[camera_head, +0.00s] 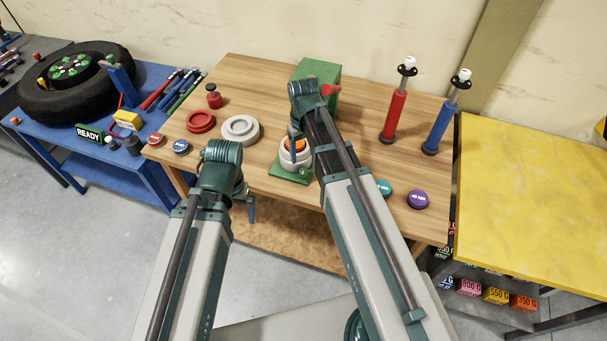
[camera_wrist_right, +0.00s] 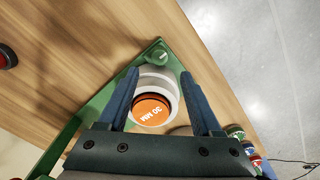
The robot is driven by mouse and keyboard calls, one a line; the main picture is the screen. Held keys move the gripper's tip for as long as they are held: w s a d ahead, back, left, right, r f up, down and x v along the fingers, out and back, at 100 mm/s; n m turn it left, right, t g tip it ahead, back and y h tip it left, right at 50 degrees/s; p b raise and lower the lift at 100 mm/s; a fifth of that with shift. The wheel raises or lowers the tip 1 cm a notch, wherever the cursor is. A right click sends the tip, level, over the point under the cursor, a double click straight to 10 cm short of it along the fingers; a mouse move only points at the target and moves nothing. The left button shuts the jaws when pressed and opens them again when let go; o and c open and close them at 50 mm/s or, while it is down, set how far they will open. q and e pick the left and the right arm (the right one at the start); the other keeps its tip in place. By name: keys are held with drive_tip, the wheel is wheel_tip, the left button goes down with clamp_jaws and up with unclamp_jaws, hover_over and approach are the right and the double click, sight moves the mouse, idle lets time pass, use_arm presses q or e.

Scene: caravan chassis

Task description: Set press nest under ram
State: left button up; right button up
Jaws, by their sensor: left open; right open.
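A white round piece with an orange top marked 30 MM (camera_wrist_right: 152,108) sits on the green base plate of the press (camera_wrist_right: 166,47). In the head view the orange and white piece (camera_head: 295,158) stands on the plate's front part, and the green press body (camera_head: 318,72) is behind, partly hidden by my right arm. My right gripper (camera_wrist_right: 160,75) is open, its blue fingers on either side of the piece; contact cannot be told. In the head view my right gripper (camera_head: 295,145) is partly hidden. My left gripper (camera_head: 248,208) is open and empty at the table's front edge.
A grey ring (camera_head: 240,130), a red ring (camera_head: 200,121) and a red plunger-like piece (camera_head: 213,97) lie left. Teal (camera_head: 383,187) and purple discs (camera_head: 418,198) lie right. Red (camera_head: 395,115) and blue upright cylinders (camera_head: 438,128) stand at the back right.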

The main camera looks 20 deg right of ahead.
sight(303, 171)
wheel_tip(303, 171, down, 8)
drive_tip(key=b, duration=0.6)
drive_tip(key=shift+r, duration=0.15)
drive_tip(key=shift+r, duration=0.1)
clamp_jaws()
idle(0.9)
